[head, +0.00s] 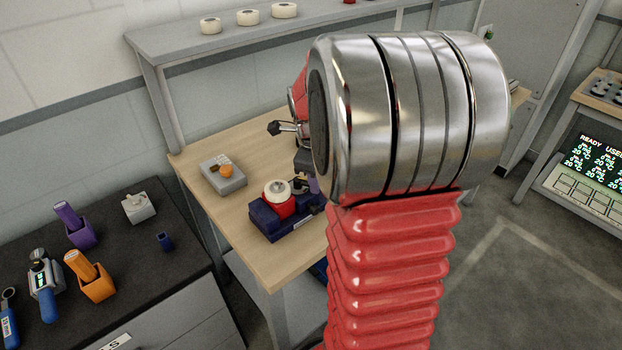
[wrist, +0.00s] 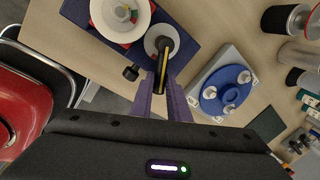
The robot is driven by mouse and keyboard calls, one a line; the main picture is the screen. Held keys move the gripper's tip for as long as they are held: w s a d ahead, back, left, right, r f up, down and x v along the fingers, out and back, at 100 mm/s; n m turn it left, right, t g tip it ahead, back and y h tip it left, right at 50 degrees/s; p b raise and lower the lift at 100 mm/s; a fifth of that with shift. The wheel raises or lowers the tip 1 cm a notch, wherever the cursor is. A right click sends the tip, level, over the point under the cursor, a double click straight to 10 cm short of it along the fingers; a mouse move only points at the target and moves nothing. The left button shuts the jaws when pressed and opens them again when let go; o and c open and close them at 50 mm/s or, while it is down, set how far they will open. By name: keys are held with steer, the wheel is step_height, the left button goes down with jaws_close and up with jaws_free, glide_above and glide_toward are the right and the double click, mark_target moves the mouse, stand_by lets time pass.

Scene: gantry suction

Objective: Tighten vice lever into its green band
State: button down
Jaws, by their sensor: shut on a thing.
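The vice has a dark blue base (head: 264,219) on the wooden bench, with a red part and a white round top (head: 277,189). In the wrist view the blue base (wrist: 192,22) is at the top, and the white round top (wrist: 104,22) carries small coloured marks, green among them. A dark lever with a yellow stripe (wrist: 163,58) stands over a pale disc beside it. My gripper (wrist: 164,86) has purple fingers shut on the lever's near end. In the head view my arm hides most of the gripper and the lever. The lever's position against the green band is not clear.
A grey block with an orange knob (head: 223,177) stands left of the vice. A grey plate with a blue disc (wrist: 224,92) lies close right of my fingers, with spools (wrist: 291,20) beyond. A dark cabinet (head: 160,267) with tool holders is at left.

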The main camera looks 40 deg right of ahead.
steer(key=shift+a, duration=0.1)
steer(key=c, duration=1.7)
jaws_free()
steer(key=v, duration=1.3)
steer(key=shift+r, duration=0.4)
